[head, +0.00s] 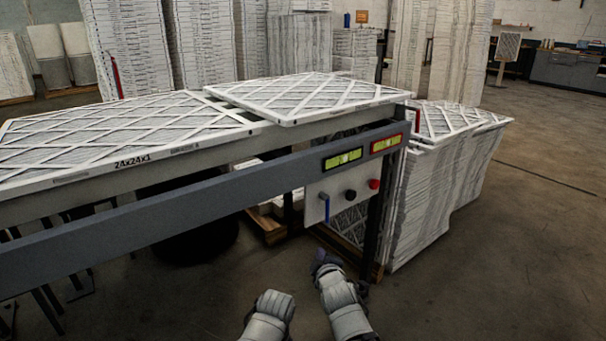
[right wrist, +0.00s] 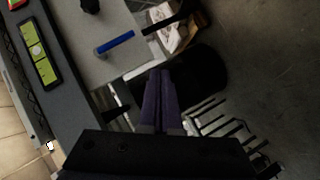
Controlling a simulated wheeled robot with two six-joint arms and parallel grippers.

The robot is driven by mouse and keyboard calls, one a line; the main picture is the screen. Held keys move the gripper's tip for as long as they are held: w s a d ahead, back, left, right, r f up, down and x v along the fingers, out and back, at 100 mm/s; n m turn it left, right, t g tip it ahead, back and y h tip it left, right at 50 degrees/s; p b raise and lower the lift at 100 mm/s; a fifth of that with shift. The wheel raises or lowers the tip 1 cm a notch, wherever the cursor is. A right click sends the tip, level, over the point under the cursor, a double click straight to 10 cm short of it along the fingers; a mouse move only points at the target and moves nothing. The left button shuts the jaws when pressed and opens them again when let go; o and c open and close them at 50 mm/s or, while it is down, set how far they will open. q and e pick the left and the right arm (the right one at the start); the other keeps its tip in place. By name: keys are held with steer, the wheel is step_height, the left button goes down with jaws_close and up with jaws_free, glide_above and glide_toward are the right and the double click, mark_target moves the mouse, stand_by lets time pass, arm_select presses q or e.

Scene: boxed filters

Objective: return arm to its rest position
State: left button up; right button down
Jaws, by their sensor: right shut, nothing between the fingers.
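My right gripper (head: 322,262) is low in the head view, in front of the conveyor frame and below its control panel (head: 342,197). In the right wrist view the fingers of my right gripper (right wrist: 158,76) are together, with nothing between them. They appear apart from the panel and its blue lever (right wrist: 115,43). Part of my left arm shows at the bottom of the head view, but I do not make out its gripper.
Framed filters (head: 305,95) lie on the conveyor, whose grey rail (head: 200,205) crosses in front of me. A tall filter stack (head: 435,200) stands right of the panel. Open floor (head: 530,250) lies farther right.

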steer(key=s+f+m+g+h, duration=0.2)
steer(key=s+f+m+g, duration=0.45)
steer(key=s+f, duration=0.35)
steer(key=s+a+f+m+g, duration=0.1)
steer(key=s+f+m+g, duration=0.1)
steer(key=s+g, duration=0.3)
steer(key=s+f+m+g, duration=0.1)
steer(key=s+f+g, duration=0.2)
steer(key=s, duration=0.5)
step_height(320, 180, up, 35)
steer(key=p, duration=3.4)
steer(key=shift+p, duration=0.4)
steer(key=shift+w+a, duration=0.1)
